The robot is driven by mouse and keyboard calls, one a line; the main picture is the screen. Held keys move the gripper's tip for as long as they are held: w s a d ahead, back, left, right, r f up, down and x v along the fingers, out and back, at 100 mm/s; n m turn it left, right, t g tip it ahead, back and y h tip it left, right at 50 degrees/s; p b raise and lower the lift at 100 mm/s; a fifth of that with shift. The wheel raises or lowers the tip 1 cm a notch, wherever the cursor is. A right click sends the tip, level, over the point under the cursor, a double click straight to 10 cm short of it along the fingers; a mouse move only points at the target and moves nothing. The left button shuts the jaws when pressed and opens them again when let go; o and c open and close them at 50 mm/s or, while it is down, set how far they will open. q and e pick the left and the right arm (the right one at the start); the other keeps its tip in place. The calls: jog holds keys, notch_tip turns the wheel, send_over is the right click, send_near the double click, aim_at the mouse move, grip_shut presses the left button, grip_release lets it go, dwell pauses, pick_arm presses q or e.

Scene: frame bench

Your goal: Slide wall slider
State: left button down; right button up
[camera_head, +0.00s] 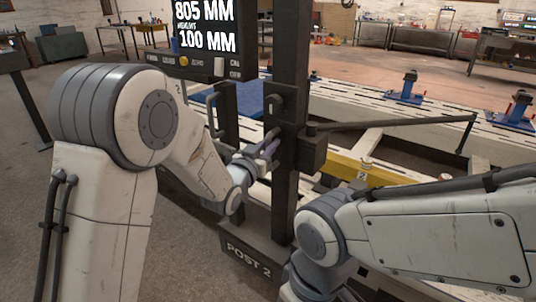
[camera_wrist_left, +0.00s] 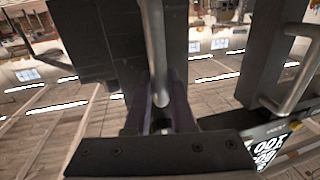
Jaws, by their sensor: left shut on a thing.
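A dark slider block (camera_head: 312,152) sits on the tall dark upright post (camera_head: 288,70), with a long dark arm reaching right from it. My left gripper (camera_head: 266,149) is at the block's left side. In the left wrist view a grey metal handle bar (camera_wrist_left: 156,45) runs between the two dark purple fingers of my left gripper (camera_wrist_left: 160,100), and they are shut on it. The handle's far end on the block is partly hidden. My right arm comes in from the right, but its gripper does not show.
A display (camera_head: 205,30) reading 805 MM and 100 MM stands at the upper left. A shorter dark post with another handle (camera_head: 212,118) stands left of the slider. A slotted bench with a yellow beam (camera_head: 375,172) and blue clamps (camera_head: 408,85) lies right and behind. Below is the base marked POST 2 (camera_head: 248,258).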

aim_at(268, 119)
pick_arm(q)
notch_tip(268, 119, up, 7)
jog(key=p, duration=0.2)
jog(key=shift+w+a+r+p, duration=0.1)
jog(key=shift+r+p, duration=0.05)
jog(key=shift+p, duration=0.15)
jog(key=c, duration=0.8)
grip_release()
jog(key=shift+o, duration=0.2)
jog(key=shift+f, duration=0.2)
jog(key=v, duration=1)
jog(key=shift+s, duration=0.25)
